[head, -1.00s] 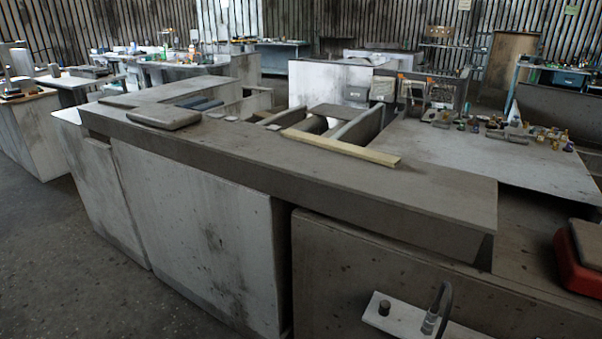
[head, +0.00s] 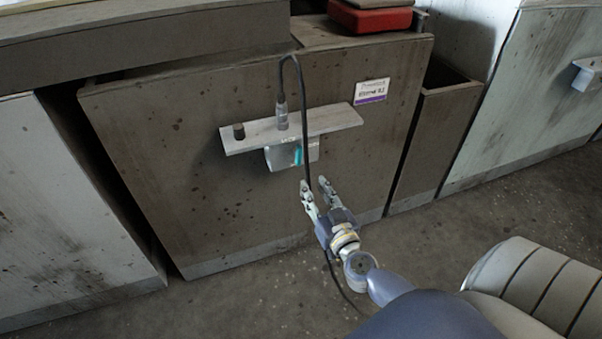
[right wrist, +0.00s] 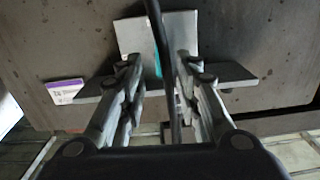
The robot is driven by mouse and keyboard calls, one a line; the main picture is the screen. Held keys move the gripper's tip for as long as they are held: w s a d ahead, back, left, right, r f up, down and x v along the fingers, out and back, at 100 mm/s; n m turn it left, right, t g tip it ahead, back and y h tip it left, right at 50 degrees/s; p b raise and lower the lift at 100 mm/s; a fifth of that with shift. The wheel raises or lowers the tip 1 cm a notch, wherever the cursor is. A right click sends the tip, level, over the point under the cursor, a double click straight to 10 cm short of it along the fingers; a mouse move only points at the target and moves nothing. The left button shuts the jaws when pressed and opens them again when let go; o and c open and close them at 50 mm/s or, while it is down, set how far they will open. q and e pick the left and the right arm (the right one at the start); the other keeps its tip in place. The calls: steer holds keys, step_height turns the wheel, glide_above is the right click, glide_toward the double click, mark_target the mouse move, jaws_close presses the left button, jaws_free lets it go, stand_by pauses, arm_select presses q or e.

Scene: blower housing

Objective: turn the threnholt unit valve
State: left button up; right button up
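A brown housing panel (head: 190,190) carries a small purple-and-white label (head: 371,91), whose print is too small to read surely. A grey shelf (head: 345,118) sticks out from it, with a short black knob (head: 239,131) and a grey cylinder (head: 281,117) on top. A pale block (head: 281,158) with a teal strip hangs under the shelf. I cannot tell which part is the valve. My right gripper (head: 314,184) is open below the block, apart from it. In the right wrist view its fingers (right wrist: 158,75) stand either side of a black cable. My left gripper is not in view.
The black cable (head: 300,85) loops from the cylinder down past the shelf and my right gripper toward the floor. A red case (head: 370,18) sits on top of the housing. A pale cabinet (head: 530,95) stands at the right. Open floor (head: 425,235) lies in front.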

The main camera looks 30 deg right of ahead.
mark_target(300, 158)
steer(key=shift+m, duration=0.3)
steer(key=x, duration=0.3)
steer(key=r+b+x, duration=0.1)
steer(key=x, duration=0.2)
steer(key=b+x, duration=0.1)
steer(key=x, duration=0.2)
steer(key=shift+w+d+r, duration=0.15)
steer(key=shift+d+r, duration=0.05)
steer(key=shift+r, duration=0.15)
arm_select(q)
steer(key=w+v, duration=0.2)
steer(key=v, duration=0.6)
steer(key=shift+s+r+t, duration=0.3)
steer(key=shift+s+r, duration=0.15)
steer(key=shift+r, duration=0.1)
arm_select(e)
steer(key=shift+x, duration=0.8)
steer(key=shift+r, duration=0.1)
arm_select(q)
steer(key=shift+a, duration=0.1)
arm_select(e)
jaws_close()
